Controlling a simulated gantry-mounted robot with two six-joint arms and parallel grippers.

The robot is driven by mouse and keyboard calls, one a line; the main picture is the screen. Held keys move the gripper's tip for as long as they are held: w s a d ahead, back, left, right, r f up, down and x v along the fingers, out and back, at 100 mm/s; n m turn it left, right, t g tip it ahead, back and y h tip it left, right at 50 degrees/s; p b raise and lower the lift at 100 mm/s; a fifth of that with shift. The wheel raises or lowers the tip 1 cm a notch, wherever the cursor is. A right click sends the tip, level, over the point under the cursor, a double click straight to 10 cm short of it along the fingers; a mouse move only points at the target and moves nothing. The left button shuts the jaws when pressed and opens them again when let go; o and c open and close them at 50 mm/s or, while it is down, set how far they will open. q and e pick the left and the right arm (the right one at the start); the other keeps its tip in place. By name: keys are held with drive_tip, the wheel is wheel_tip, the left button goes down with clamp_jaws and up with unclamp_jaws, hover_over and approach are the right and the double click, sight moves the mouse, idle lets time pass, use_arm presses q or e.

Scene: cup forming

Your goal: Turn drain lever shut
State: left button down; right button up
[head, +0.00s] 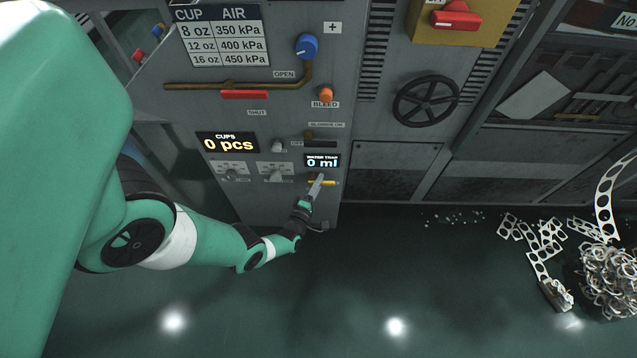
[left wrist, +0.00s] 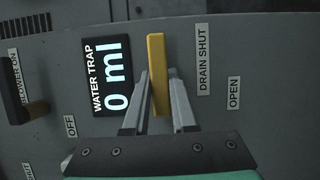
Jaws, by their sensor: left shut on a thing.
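The yellow drain lever (head: 328,183) is on the grey machine panel, just below the water trap display (head: 322,161), which reads 0 ml. It lies sideways in the head view. In the left wrist view the lever (left wrist: 157,60) runs straight along the DRAIN SHUT label (left wrist: 204,60), with the OPEN label (left wrist: 233,93) farther off. My left gripper (head: 319,181) is at the lever. In the left wrist view its two fingers (left wrist: 158,88) stand on either side of the lever, shut on it. The lever's near end sits between the fingers. My right gripper is not in view.
Above are an orange bleed knob (head: 326,94) and a blue knob (head: 306,46). The floor below the panel is clear; scrap strips (head: 545,240) lie to the right.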

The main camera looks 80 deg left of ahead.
use_arm(q)
drive_tip(key=c, duration=0.7)
unclamp_jaws()
drive_tip(key=shift+p+v, duration=1.2)
drive_tip(key=shift+v, duration=4.6)
